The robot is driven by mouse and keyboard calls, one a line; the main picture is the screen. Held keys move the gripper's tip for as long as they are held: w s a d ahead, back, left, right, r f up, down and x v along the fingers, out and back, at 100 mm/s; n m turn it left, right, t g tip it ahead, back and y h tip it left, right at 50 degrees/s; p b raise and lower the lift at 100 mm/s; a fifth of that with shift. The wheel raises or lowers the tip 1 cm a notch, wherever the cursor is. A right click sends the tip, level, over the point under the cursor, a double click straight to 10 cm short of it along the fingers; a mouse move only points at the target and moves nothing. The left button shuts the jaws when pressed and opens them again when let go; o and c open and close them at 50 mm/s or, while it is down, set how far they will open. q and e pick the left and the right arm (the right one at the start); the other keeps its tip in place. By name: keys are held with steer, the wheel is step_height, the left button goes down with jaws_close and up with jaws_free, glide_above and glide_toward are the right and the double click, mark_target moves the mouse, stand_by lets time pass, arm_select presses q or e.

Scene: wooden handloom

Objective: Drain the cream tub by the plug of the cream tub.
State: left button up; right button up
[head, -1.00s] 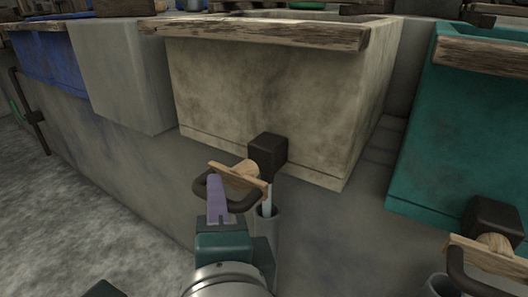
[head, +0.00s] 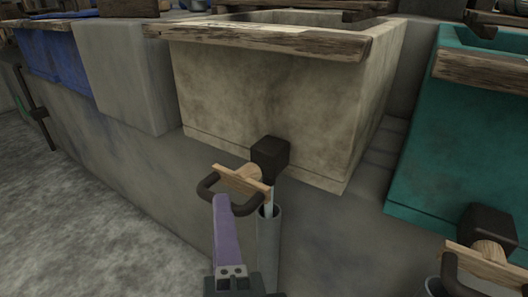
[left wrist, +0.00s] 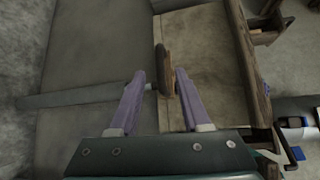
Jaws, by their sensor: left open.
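The cream tub (head: 270,100) stands in the middle of the head view. At its lower front is a black block (head: 270,158) with a wooden plug (head: 245,180) that carries a dark loop handle (head: 226,207). A pale strip shows between the block and an upright grey pipe (head: 268,250) below. My left gripper (head: 222,200) has its purple fingers up against the handle in the picture. In the left wrist view, the open fingers (left wrist: 160,72) stand on either side of the brown plug piece (left wrist: 165,58). I cannot tell if they touch it. My right gripper is not in view.
A teal tub (head: 465,130) with a similar plug (head: 485,255) stands to the right. A grey block (head: 125,80) and a blue tub (head: 50,55) stand to the left. A wooden rail (head: 260,40) crosses the cream tub's front rim. The floor at lower left (head: 80,230) is clear.

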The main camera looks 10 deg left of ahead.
arm_select(q)
steer(key=v, duration=0.4)
steer(key=shift+s+d+p, duration=0.15)
steer(key=shift+s+p, duration=0.1)
steer(key=shift+p, duration=0.1)
steer(key=s+a+r+n+g+h+p, duration=0.1)
steer(key=s+a+r+n+g+p, duration=0.25)
steer(key=r+p, duration=0.6)
steer(key=s+a+r+n+g+h+p, duration=0.1)
steer(key=s+a+r+n+g+p, duration=0.2)
steer(key=r+p, duration=0.7)
steer(key=s+a+r+n+g+h+p, duration=0.1)
steer(key=a+r+n+g+p, duration=0.3)
steer(key=p, duration=1)
step_height(320, 180, up, 61)
steer(key=s+n+h+p, duration=0.2)
steer(key=h+p, duration=0.2)
steer(key=p, duration=5.1)
steer(key=shift+s+g, duration=0.35)
steer(key=shift+s, duration=0.05)
